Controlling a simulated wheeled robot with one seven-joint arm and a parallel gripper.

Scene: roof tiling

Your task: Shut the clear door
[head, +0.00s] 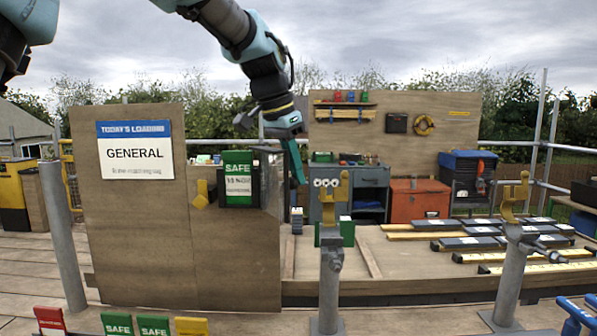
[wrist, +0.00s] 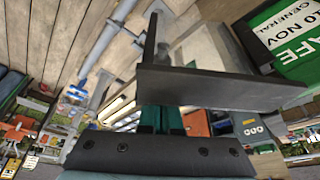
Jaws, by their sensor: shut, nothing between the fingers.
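The clear door appears as a see-through, dark-edged panel (head: 271,183) at the right edge of the tall wooden board, beside the green SAFE sign (head: 238,180). It looks swung outward, but its exact angle is hard to tell. In the wrist view a dark bar with a grey see-through pane (wrist: 205,45) crosses close in front of my gripper, and the SAFE sign (wrist: 290,40) is at upper right. My gripper (head: 298,178) points down just right of the panel, its teal fingers shut and empty. The fingers (wrist: 160,121) are partly hidden behind the bar; contact cannot be told.
The wooden board (head: 140,235) with the GENERAL notice stands at left. Grey posts with yellow forks (head: 331,260) (head: 510,260) stand in front of the deck. Roofing battens and dark slabs (head: 490,240) lie at right. Coloured tags (head: 117,323) line the front left.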

